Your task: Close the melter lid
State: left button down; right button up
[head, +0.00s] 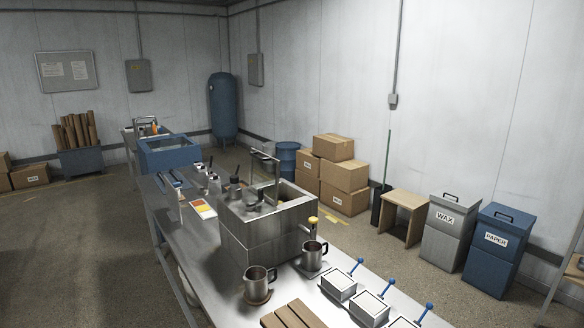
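The melter (248,240) is a square stainless steel box standing on the long steel bench. Its top opening (296,199) shows on the right side, with a little yellow visible inside. The melter lid (277,182) appears raised, a thin upright panel seen nearly edge-on, with a bar handle (264,156) near its top. A small round cap or knob sits on the left part of the melter's top. Neither of my grippers shows in the head view.
Two steel mugs (257,285) (313,252) stand close in front of the melter. Small white-topped boxes with blue levers (340,284) and wooden slats (291,316) lie nearer. A blue open bin (168,152) stands behind. Wax (448,240) and paper (492,250) bins stand on the floor right.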

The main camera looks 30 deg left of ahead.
aim_at(259, 176)
jog(key=j, duration=2.95)
jog(key=i, duration=0.05)
